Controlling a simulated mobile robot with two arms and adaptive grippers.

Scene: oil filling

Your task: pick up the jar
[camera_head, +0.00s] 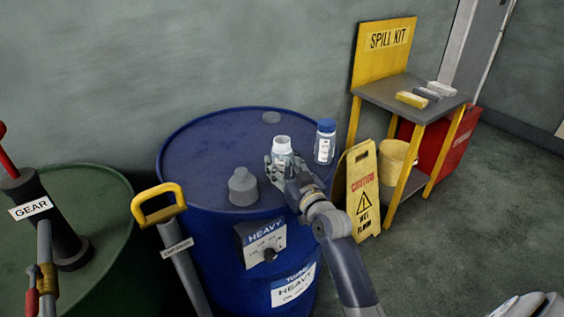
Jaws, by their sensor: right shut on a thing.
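A clear jar with an open white rim (282,145) is on or just above the blue drum's top. I cannot tell whether its base touches the drum. My right gripper (281,163) is shut on this jar from the front, and its fingers hide the jar's lower part. A second jar with a blue lid (325,141) and a white label stands upright on the drum, to the right of my gripper and apart from it.
The blue drum (205,160) carries a grey bung (243,188). A yellow-handled pump (160,203) stands at its left, near a green drum (95,195). A yellow caution sign (362,190) and a spill kit stand (385,95) are at the right.

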